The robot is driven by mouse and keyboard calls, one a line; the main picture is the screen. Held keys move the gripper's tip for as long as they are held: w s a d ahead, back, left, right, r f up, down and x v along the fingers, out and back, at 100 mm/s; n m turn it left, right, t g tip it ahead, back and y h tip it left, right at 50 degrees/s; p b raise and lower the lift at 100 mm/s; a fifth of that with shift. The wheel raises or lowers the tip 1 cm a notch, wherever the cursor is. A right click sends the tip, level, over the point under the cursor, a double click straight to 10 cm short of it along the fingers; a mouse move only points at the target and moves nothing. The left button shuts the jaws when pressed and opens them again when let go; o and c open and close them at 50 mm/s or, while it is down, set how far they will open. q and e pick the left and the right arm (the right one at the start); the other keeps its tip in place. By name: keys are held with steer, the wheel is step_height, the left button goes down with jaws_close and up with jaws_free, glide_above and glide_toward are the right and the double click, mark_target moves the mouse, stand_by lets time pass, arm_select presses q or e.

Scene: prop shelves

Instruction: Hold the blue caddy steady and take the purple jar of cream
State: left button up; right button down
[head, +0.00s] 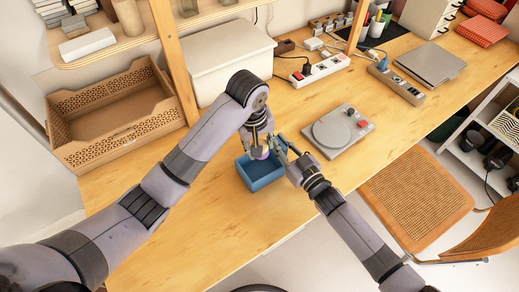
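The blue caddy (264,183) stands on the wooden table near its front edge, below the meeting point of my two arms. The purple jar of cream (261,153) shows as a small purple patch at the caddy's far side, mostly hidden by my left gripper. My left gripper (258,147) points down over the caddy with its fingers around or just above the jar; whether they grip it is too small to tell. My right gripper (283,150) reaches in from the right at the caddy's far right rim; its finger gap is not clear.
A grey turntable-like device (339,131) lies right of the caddy. A perforated wooden crate (112,115) and a white lidded bin (227,60) stand behind on the left. Power strips (320,71) and a closed laptop (429,64) lie farther back. A cane chair (415,195) stands at the right front.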

arm_select(q)
steer(key=shift+r, duration=0.1)
steer(key=shift+r, duration=1)
arm_select(e)
steer(key=c, duration=1.5)
jaws_free()
steer(key=shift+o, duration=0.2)
steer(key=v, duration=1.2)
